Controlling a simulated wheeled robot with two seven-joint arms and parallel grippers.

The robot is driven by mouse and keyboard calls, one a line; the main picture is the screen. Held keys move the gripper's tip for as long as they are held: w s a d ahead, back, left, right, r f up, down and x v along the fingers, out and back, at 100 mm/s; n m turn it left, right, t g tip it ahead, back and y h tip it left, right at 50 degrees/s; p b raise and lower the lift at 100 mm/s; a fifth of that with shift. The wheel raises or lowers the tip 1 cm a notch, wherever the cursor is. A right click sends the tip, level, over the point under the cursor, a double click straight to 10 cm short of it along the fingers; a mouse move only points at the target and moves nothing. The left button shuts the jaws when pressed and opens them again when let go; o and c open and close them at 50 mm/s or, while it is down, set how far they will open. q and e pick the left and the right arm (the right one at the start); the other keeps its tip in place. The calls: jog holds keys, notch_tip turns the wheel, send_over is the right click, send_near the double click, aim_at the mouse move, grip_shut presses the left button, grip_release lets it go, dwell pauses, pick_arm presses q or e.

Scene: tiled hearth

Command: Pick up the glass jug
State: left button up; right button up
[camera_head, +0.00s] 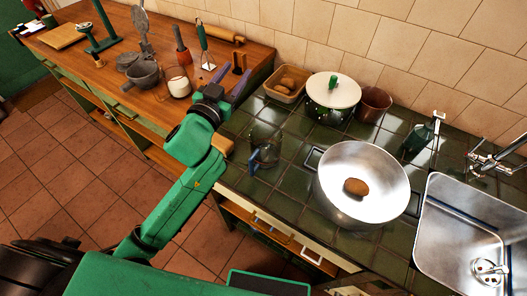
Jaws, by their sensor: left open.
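The glass jug (265,137) is clear and stands upright on the dark green tiled counter, near its front left edge. A blue part shows low on its front left side. My left gripper (231,78) is open with nothing between its fingers. It is above the place where the wooden counter meets the tiled one, up and to the left of the jug in the picture and apart from it. My right gripper is out of view.
A large metal bowl (335,205) holding a brown item (355,187) stands right of the jug. Behind are a basket (272,92), a lidded pot (333,92) and a brown pot (374,102). The sink (440,240) is at right. Kitchen tools crowd the wooden counter (110,75).

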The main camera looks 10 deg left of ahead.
pick_arm(q)
jog(key=d+r+m+h, duration=0.6)
jog(key=d+r+h, duration=0.1)
jog(key=s+d+m+g+h, duration=0.7)
jog(key=d+m+g, duration=0.3)
jog(key=m+g, duration=0.15)
jog(key=n+g+y, duration=0.2)
jog(key=g+y, duration=0.5)
jog(key=y, duration=0.6)
send_near(250, 164)
jog(key=p+x, duration=0.1)
jog(key=x, duration=0.2)
jog(key=p+x, duration=0.2)
jog(key=x, duration=0.2)
jog(key=a+p+x, duration=0.1)
jog(key=p+x, duration=0.1)
jog(key=x, duration=0.2)
jog(key=shift+w+f, duration=0.2)
jog(key=shift+w, duration=0.15)
jog(key=shift+d+f, duration=0.1)
jog(key=shift+f, duration=0.25)
grip_shut()
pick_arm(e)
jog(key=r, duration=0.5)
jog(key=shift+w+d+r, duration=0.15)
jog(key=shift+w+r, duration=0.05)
pick_arm(q)
jog(key=shift+w+r, duration=0.1)
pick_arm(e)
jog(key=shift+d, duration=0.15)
